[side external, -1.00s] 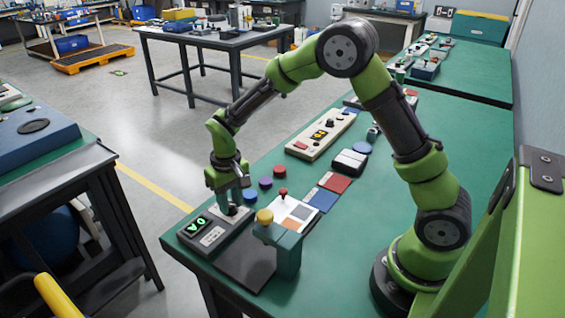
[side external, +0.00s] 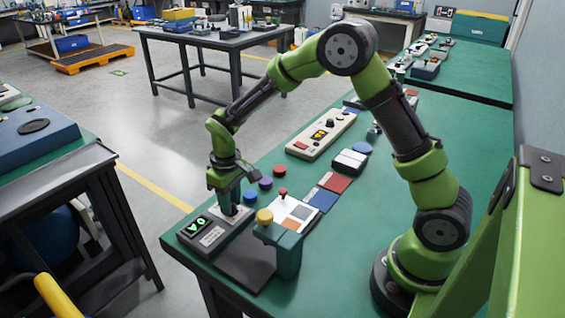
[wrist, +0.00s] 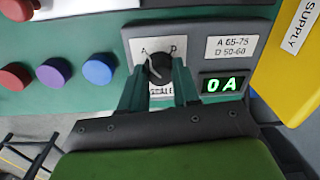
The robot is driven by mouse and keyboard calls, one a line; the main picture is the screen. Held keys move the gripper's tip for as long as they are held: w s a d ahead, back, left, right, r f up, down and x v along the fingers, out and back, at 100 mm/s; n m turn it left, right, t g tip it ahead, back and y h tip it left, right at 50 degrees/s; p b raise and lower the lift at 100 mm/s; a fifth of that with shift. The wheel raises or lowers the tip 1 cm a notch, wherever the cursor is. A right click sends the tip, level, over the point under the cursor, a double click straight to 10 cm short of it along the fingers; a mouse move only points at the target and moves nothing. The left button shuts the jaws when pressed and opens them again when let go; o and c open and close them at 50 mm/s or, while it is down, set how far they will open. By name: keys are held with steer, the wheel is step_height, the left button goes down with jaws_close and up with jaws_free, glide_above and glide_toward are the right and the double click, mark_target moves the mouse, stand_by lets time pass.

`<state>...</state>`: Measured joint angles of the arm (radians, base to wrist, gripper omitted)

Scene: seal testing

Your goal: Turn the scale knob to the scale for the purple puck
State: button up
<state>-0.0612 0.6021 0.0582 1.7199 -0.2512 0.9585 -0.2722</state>
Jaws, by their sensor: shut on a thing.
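The black scale knob (wrist: 159,70) sits on a pale plate marked A at upper left, D at upper right and SCALE below. Its light pointer line leans to the upper left, towards A. My gripper (wrist: 157,78) is shut on the knob, a finger on each side; in the side view my gripper (side external: 231,207) reaches straight down onto the unit. The green display (wrist: 223,85) reads 0 A. A label (wrist: 232,47) reads A 65-75, D 50-60. The purple puck (side external: 265,183) stands between a blue and a red puck; it also shows in the wrist view (wrist: 57,71).
The blue puck (side external: 250,196) is nearest the unit, the red puck (side external: 279,170) farther away. A yellow-topped teal post (side external: 288,250) stands close to the right of the unit. A panel with a small red lever (side external: 283,192) lies behind it.

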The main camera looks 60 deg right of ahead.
mark_target(232, 202)
steer(key=o, duration=1)
steer(key=shift+o, duration=0.2)
steer(key=shift+r, duration=0.1)
step_height(232, 202, up, 17)
steer(key=shift+d, duration=0.3)
